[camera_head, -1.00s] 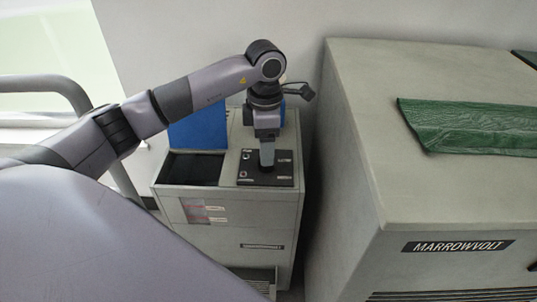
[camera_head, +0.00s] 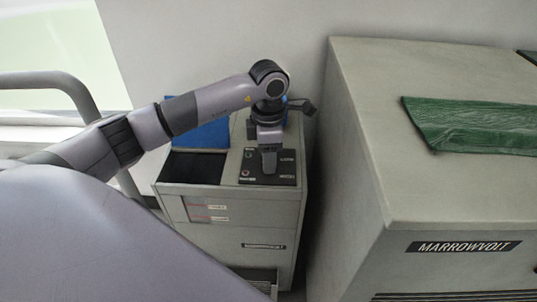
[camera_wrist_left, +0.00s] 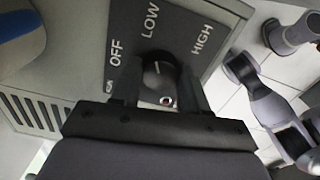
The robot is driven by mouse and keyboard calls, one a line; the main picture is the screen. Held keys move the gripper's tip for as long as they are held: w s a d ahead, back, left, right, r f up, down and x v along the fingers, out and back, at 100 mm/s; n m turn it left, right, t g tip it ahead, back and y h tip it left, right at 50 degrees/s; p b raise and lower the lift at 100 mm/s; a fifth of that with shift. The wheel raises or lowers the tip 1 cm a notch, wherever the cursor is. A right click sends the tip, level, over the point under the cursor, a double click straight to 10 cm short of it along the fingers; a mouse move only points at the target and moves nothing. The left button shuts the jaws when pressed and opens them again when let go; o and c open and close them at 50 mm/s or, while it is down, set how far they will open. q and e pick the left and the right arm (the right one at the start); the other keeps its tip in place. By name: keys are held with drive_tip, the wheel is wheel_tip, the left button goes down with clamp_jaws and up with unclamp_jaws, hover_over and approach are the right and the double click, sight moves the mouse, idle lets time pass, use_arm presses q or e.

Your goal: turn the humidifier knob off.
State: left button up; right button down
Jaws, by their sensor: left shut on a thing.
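The humidifier (camera_head: 230,225) is a grey cabinet standing against the wall, with a black control panel (camera_head: 287,180) on its top. In the left wrist view the panel reads OFF, LOW and HIGH around a dark round knob (camera_wrist_left: 158,72) with a small white mark. The mark appears to face the LOW side. My left gripper (camera_head: 268,170) points down over the panel. Its fingers (camera_wrist_left: 158,92) are on both sides of the knob, shut on it. In the head view the gripper hides the knob. My right gripper is not in view.
A blue panel (camera_head: 200,130) stands beside a dark opening at the humidifier's top left. A large grey MARROWVOLT cabinet (camera_head: 440,205) stands close on the right, with a green folded item (camera_head: 475,125) on top. A grey rail (camera_head: 50,82) is at the left.

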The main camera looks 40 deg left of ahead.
use_arm(q)
drive_tip(key=shift+r+n, duration=0.1)
drive_tip(key=shift+n, duration=0.2)
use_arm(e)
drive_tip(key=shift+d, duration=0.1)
use_arm(q)
drive_tip(key=shift+n+p, duration=0.45)
drive_tip(key=shift+n, duration=0.05)
drive_tip(key=n+p, duration=0.1)
drive_tip(key=n, duration=0.2)
drive_tip(key=shift+r+p, duration=0.1)
drive_tip(key=shift+p, duration=0.25)
drive_tip(key=shift+n, duration=0.7)
drive_tip(key=n+p, duration=0.2)
drive_tip(key=n, duration=0.1)
drive_tip(key=shift+n+p, duration=0.55)
drive_tip(key=shift+n, duration=0.85)
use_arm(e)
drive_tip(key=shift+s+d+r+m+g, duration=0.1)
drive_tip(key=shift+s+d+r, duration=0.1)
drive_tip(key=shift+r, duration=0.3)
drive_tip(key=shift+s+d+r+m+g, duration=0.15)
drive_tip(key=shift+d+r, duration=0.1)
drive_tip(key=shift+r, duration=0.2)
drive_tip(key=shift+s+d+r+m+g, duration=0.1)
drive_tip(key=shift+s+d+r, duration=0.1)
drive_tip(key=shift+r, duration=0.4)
use_arm(q)
drive_tip(key=o, duration=1.1)
drive_tip(key=shift+c, duration=0.2)
